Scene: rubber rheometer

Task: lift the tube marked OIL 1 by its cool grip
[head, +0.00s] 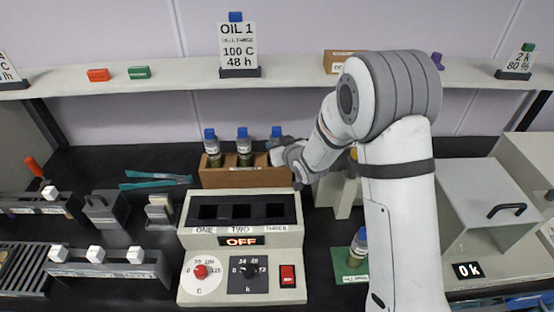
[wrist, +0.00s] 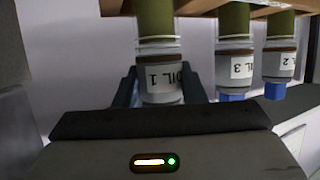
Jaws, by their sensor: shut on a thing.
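The tube marked OIL 1 (wrist: 160,76) has an olive body and a pale labelled collar. It appears upside down in the wrist view, between my gripper's two fingers (wrist: 160,88), which are shut on the collar. Its cap is hidden there behind the gripper body. In the head view its blue cap (head: 276,131) shows at the right end of the wooden rack (head: 245,178), beside my gripper (head: 283,157). Its lower end is hidden, so I cannot tell whether it is clear of the rack. Tubes OIL 3 (wrist: 236,68) and OIL 2 (wrist: 279,62) stand beside it.
A heater block (head: 240,225) reading OFF stands in front of the rack. Another blue-capped tube (head: 357,248) stands on a green mat (head: 343,270). A shelf (head: 180,75) with an OIL 1 card (head: 238,45) runs above. Blue-green tongs (head: 155,181) lie left.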

